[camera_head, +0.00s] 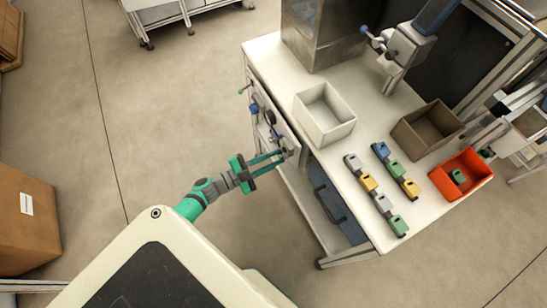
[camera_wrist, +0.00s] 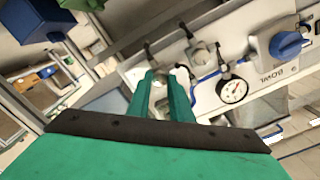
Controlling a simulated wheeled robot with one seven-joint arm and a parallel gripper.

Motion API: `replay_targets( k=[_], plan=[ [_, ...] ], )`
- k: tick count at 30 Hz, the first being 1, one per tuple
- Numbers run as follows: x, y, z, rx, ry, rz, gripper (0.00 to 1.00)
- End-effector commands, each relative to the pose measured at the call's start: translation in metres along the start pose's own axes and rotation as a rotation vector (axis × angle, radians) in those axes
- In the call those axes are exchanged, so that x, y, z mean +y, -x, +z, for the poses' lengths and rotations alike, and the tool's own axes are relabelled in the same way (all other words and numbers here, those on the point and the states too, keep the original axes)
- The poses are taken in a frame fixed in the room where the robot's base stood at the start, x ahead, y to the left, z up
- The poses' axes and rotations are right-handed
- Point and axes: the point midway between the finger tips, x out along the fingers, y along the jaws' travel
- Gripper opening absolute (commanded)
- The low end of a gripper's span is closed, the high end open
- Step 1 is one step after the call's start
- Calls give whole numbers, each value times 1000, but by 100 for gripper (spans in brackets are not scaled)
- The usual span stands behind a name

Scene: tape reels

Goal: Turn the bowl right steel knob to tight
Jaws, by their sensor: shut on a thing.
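A white panel (camera_wrist: 262,84) marked BOWL is on the side of the bench, with the lettering upside down in the wrist view. My gripper (camera_head: 288,153) reaches the near end of this panel in the head view. In the wrist view the green fingers (camera_wrist: 163,78) are closed around a small steel knob, mostly hidden between them. Its angle cannot be read. Another steel fitting (camera_wrist: 201,56) sits just right of the fingers. A round pressure gauge (camera_wrist: 232,91) and a blue knob (camera_wrist: 288,45) are further right on the panel.
The white bench top (camera_head: 275,62) carries a cream bin (camera_head: 318,131), a brown bin (camera_head: 402,136), an orange bin (camera_head: 440,182) and several coloured blocks. A blue drawer front (camera_head: 335,205) is below the bench.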

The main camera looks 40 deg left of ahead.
Motion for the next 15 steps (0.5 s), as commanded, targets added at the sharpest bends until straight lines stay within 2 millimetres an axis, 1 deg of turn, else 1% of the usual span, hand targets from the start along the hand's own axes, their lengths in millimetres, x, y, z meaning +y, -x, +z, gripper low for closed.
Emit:
replay_targets(
  k=[6, 15],
  plan=[
    [0, 0, 0, -1, -144, -2, 0],
    [0, 0, 0, 0, -257, 0, 0]
  ],
)
